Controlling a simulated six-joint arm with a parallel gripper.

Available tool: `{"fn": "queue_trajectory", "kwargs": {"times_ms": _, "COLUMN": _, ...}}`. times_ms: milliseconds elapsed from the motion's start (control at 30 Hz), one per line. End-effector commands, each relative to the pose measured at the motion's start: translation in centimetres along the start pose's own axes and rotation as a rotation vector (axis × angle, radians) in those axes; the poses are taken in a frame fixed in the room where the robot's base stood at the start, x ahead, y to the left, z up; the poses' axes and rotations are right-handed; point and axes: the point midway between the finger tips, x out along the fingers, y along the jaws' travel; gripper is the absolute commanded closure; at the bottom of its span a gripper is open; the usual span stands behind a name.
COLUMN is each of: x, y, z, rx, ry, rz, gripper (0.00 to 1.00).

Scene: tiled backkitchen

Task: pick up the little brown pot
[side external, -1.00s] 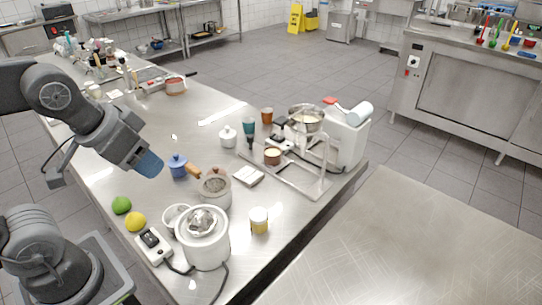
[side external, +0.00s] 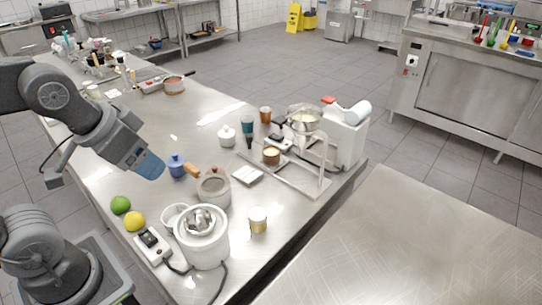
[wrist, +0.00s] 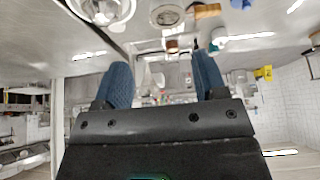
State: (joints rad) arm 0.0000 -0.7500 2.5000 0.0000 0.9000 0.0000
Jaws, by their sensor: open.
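A small brown pot (side external: 271,156) with pale contents stands upright by the metal frame, right of the middle of the table in the side view. My gripper (side external: 152,166), with blue fingers, hangs over the left part of the table, well to the left of the pot and apart from it. In the wrist view my gripper (wrist: 163,75) shows its two fingers spread, with nothing held between them. That view is upside down, and a small brown shape between the fingers is too small to name surely.
A blue lidded pot (side external: 177,166) stands just right of my gripper. A grey mortar (side external: 213,188), a white lidded jar (side external: 227,136) and a teal cup (side external: 248,124) stand around the middle. An orange-brown cup (side external: 265,115) is behind the pot. The metal frame (side external: 312,190) borders its right side.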

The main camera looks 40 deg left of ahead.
Motion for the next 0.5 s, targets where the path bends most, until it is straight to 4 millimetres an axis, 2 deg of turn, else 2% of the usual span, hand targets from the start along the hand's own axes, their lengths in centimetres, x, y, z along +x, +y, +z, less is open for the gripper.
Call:
{"fn": "queue_trajectory", "kwargs": {"times_ms": 167, "x": 0.0, "y": 0.0, "z": -0.1, "rx": 0.004, "ry": -0.001, "rz": 0.000, "gripper": 0.35}}
{"fn": "queue_trajectory", "kwargs": {"times_ms": 267, "x": -0.2, "y": 0.0, "z": -1.2, "rx": 0.040, "ry": -0.016, "rz": 0.000, "gripper": 0.35}}
{"fn": "queue_trajectory", "kwargs": {"times_ms": 367, "x": -0.4, "y": 0.0, "z": -3.8, "rx": 0.127, "ry": -0.049, "rz": 0.002, "gripper": 0.35}}
{"fn": "queue_trajectory", "kwargs": {"times_ms": 500, "x": 0.1, "y": -0.1, "z": -8.9, "rx": 0.314, "ry": -0.117, "rz": 0.017, "gripper": 0.35}}
